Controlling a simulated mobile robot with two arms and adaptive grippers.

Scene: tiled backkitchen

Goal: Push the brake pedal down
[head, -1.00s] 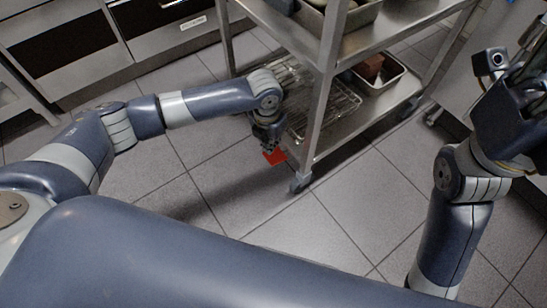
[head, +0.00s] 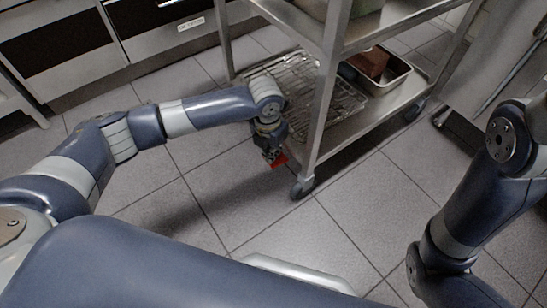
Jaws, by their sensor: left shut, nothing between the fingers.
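The brake pedal (head: 280,161) is a small red tab low at the near left corner of the steel cart (head: 319,112), by a caster. My left gripper (head: 272,155) is shut and empty, pointing down right at the pedal. It covers part of the red tab, and I cannot tell whether it touches it. My right arm comes in at the right edge, but its gripper is outside the picture.
The cart's lower shelf holds a wire rack (head: 290,85) and a metal tray (head: 392,75) with a brown block (head: 368,62). A caster (head: 301,188) stands beside the pedal. Steel cabinets (head: 150,45) line the back left. The tiled floor (head: 345,215) in front is clear.

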